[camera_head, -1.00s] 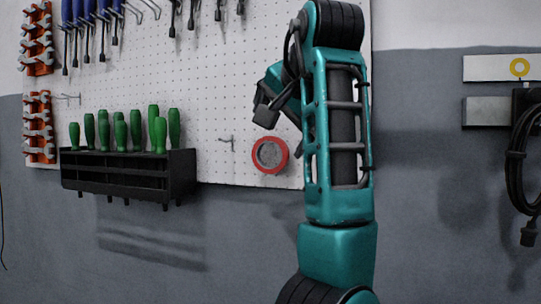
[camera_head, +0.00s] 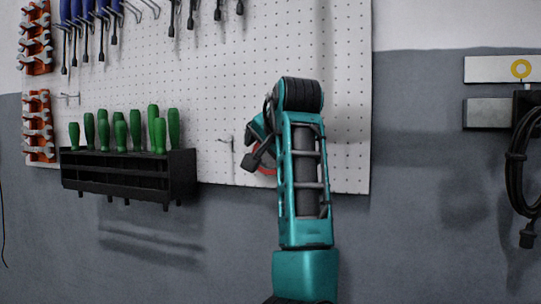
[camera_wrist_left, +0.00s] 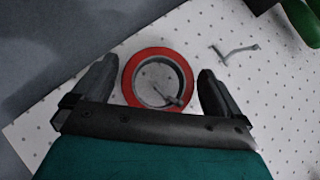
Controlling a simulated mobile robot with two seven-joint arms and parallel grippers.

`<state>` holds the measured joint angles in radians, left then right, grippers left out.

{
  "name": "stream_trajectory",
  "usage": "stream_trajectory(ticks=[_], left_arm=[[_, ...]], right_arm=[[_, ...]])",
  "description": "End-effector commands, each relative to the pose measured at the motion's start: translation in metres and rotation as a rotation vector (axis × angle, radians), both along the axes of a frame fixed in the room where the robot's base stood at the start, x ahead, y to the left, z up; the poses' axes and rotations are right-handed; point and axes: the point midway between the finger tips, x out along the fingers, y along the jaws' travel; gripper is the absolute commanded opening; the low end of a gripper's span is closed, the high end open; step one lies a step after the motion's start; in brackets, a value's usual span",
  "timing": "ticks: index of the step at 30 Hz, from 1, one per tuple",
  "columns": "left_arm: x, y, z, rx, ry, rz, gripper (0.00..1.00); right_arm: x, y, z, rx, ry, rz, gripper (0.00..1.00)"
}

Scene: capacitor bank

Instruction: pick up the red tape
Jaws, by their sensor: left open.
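The red tape (camera_wrist_left: 131,65) is a red ring hanging on a hook on the white pegboard. In the left wrist view it lies between the two open fingers of my left gripper (camera_wrist_left: 157,88), with a gap on each side. In the head view only a small red part of the tape (camera_head: 266,171) shows; my left arm and gripper (camera_head: 259,150) cover the rest. My right gripper is in neither view.
An empty hook (camera_head: 227,143) is left of the tape; it also shows in the wrist view (camera_wrist_left: 236,52). A black rack (camera_head: 128,176) with several green-handled screwdrivers hangs further left. Black cable (camera_head: 516,160) hangs at far right. The wall below the board is clear.

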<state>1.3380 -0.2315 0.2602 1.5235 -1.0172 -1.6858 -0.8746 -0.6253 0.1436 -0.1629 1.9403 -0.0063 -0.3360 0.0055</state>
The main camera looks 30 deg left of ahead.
Motion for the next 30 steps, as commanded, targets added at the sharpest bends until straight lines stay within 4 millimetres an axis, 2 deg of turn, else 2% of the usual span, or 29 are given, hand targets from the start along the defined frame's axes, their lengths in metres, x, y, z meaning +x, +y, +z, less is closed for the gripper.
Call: stream_trajectory(ticks=[3,16,25,30], left_arm=[[0.000,0.000,0.000,0.000,0.001,0.001,0.98],[0.000,0.000,0.000,0.000,0.001,0.001,0.57],[0.000,0.000,0.002,0.000,0.000,0.000,0.55],[-0.001,0.000,0.012,0.000,-0.002,0.001,0.55]], right_arm=[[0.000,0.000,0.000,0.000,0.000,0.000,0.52],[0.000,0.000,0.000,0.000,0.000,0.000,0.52],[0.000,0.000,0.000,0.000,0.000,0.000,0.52],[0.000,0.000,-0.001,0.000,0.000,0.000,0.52]])
